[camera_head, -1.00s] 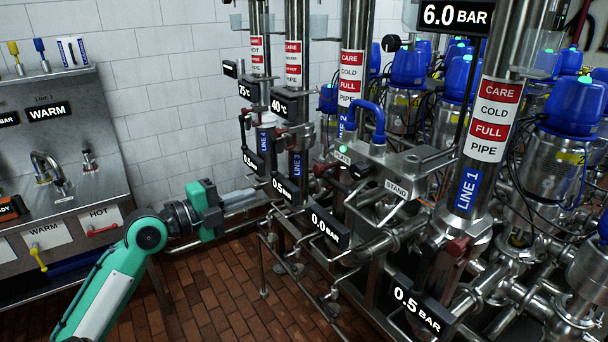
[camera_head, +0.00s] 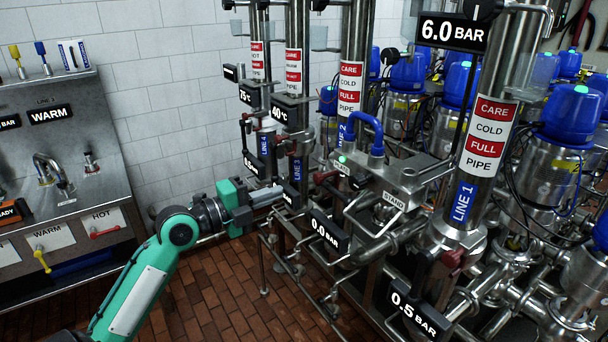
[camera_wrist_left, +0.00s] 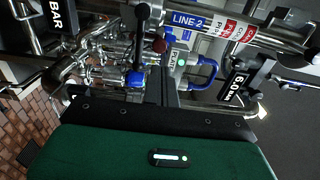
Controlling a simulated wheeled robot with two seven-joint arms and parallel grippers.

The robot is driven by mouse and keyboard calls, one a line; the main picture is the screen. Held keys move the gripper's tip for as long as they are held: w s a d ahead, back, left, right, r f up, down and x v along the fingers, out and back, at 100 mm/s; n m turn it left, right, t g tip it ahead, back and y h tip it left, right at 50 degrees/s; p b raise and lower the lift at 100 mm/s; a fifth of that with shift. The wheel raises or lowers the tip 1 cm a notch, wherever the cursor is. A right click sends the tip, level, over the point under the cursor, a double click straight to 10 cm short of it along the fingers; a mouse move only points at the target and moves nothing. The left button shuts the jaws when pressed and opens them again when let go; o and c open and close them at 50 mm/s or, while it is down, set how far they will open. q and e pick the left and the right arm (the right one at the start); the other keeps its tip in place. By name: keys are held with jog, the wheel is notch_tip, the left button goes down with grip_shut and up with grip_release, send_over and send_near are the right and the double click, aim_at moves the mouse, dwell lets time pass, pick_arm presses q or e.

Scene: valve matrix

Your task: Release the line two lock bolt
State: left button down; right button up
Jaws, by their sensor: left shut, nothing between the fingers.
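The line two pipe (camera_head: 349,88) stands upright near the middle of the head view. Its blue LINE 2 label (camera_wrist_left: 190,20) shows at the top of the left wrist view. A dark red handle (camera_head: 325,178) sits low beside this pipe; a dark red round knob (camera_wrist_left: 159,46) shows near the label in the wrist view. I cannot tell which part is the lock bolt. My left gripper (camera_head: 280,192) is shut and empty, left of the red handle and apart from it in the picture. My right gripper is not in view.
A steel box with a blue hose loop (camera_head: 369,122) and a STAND label (camera_head: 394,201) is right of the handle. A 0.0 BAR display (camera_head: 328,235) is below. The line one pipe (camera_head: 485,140) stands further right. Brick floor (camera_head: 220,290) is clear below my arm.

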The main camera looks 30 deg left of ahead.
aim_at(316, 179)
pick_arm(q)
jog(key=p+x, duration=0.4)
jog(key=x, duration=0.2)
jog(key=shift+w+d+r, duration=0.2)
jog(key=shift+w, duration=0.15)
jog(key=shift+w+d+f+p, duration=0.1)
jog(key=shift+w+d+p, duration=0.1)
jog(key=shift+w, duration=0.15)
jog(key=shift+w+d+f+p, duration=0.1)
jog(key=shift+w+p, duration=0.1)
jog(key=shift+w, duration=0.15)
jog(key=shift+w+d+f+b, duration=0.15)
jog(key=shift+w+d+b, duration=0.05)
jog(key=shift+w+b, duration=0.3)
jog(key=shift+b+x, duration=0.65)
jog(key=shift+x, duration=0.5)
